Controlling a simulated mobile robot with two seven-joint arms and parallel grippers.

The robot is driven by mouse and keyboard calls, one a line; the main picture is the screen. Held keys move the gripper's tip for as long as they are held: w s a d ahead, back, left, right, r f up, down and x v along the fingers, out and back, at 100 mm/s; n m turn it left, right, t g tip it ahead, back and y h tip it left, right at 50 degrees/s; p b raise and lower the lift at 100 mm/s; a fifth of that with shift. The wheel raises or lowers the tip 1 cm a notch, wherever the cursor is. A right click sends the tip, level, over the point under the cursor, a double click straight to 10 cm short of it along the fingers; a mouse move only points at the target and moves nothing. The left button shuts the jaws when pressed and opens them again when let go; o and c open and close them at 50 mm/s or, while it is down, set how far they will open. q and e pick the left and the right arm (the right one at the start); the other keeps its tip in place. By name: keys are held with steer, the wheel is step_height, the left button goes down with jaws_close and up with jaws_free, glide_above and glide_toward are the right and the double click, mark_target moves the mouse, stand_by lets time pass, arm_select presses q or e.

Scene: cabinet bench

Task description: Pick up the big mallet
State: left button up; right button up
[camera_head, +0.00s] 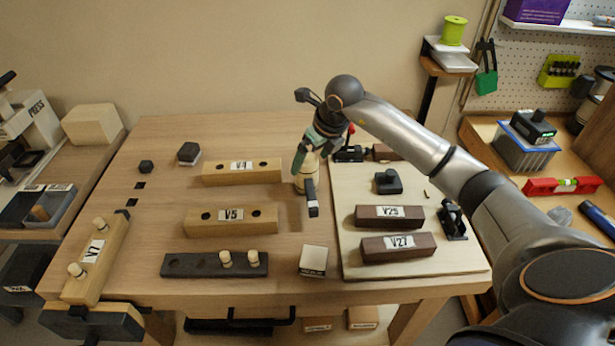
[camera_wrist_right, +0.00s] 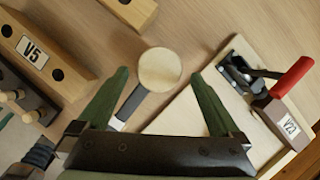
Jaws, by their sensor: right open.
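The mallet has a pale round wooden head (camera_head: 308,168) and a dark handle (camera_head: 312,198) that points toward the front of the bench. It stands on the bench just left of the pale board. In the right wrist view the head shows as a pale disc (camera_wrist_right: 160,69), with part of the grey handle (camera_wrist_right: 131,104) below it. My right gripper (camera_head: 311,157) is open above the mallet. Its green fingers lie on either side of the head in the wrist view, with visible gaps. The fingers partly cover the head in the head view. My left gripper is not in view.
Wooden blocks V4 (camera_head: 242,172) and V5 (camera_head: 231,221) lie left of the mallet. The pale board (camera_head: 345,233) on the right carries dark blocks V25 (camera_head: 390,217) and V27 (camera_head: 398,247), a plane and a red-handled tool (camera_wrist_right: 292,77). A small white-topped box (camera_head: 313,261) stands in front.

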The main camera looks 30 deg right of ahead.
mark_target(308, 160)
steer(key=x, duration=0.4)
steer(key=shift+f, duration=0.2)
steer(key=shift+c, duration=0.4)
steer(key=shift+r, duration=0.1)
steer(key=c, duration=1.5)
steer(key=shift+o, duration=0.2)
steer(key=shift+r, duration=0.1)
steer(key=shift+r, duration=0.5)
steer(key=s+a+r+b, duration=0.1)
steer(key=s+r+b, duration=0.1)
steer(key=s+r, duration=0.9)
steer(key=s, duration=0.3)
steer(key=shift+a+r, duration=0.35)
steer(key=shift+r, duration=0.05)
